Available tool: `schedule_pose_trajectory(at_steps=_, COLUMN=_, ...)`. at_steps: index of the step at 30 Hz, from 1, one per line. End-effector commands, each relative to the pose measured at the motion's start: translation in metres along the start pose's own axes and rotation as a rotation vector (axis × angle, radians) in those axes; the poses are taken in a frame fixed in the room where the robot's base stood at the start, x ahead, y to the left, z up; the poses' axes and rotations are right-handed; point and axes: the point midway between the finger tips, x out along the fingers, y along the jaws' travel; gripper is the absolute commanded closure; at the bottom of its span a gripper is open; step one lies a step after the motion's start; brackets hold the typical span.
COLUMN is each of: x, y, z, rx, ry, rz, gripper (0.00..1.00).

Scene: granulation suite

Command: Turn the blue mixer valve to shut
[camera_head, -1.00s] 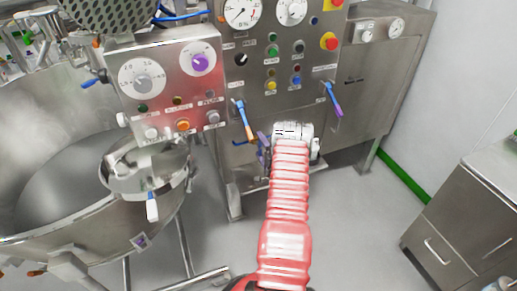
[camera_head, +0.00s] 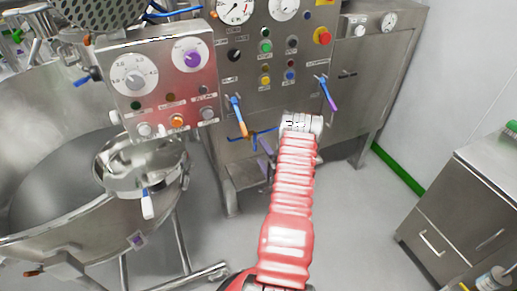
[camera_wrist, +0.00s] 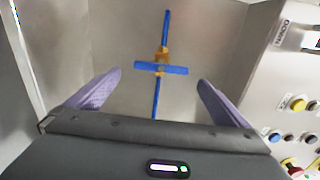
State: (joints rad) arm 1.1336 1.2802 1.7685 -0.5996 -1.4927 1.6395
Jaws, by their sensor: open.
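In the wrist view, a blue valve handle (camera_wrist: 146,67) lies crosswise over an orange body, with blue rod running above and below it. My gripper (camera_wrist: 158,88) is open, its two purple fingers on either side of the lower rod and apart from it. The crossbar shows just beyond the fingertips, with a gap. In the head view, a thin blue bar (camera_head: 266,131) shows under the panel's lower edge beside my gripper (camera_head: 264,150), which my own wrist partly hides.
A steel control panel (camera_head: 222,70) carries gauges, knobs and buttons. A blue-orange lever (camera_head: 237,115) and a blue-purple lever (camera_head: 328,92) hang from it. A large steel bowl (camera_head: 60,235) stands at left.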

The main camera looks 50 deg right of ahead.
Motion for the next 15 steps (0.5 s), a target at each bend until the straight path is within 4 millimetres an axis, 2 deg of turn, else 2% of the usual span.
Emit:
schedule_pose_trajectory(at_steps=6, x=-0.037, y=0.001, z=-0.001, rx=0.001, ry=0.003, rz=0.001, gripper=0.0)
schedule_pose_trajectory(at_steps=10, x=-0.049, y=0.001, z=0.0, rx=0.0, ry=0.001, rz=0.001, gripper=0.0)
schedule_pose_trajectory(at_steps=15, x=-0.054, y=0.0, z=0.0, rx=0.0, ry=0.0, rz=0.0, gripper=0.0)
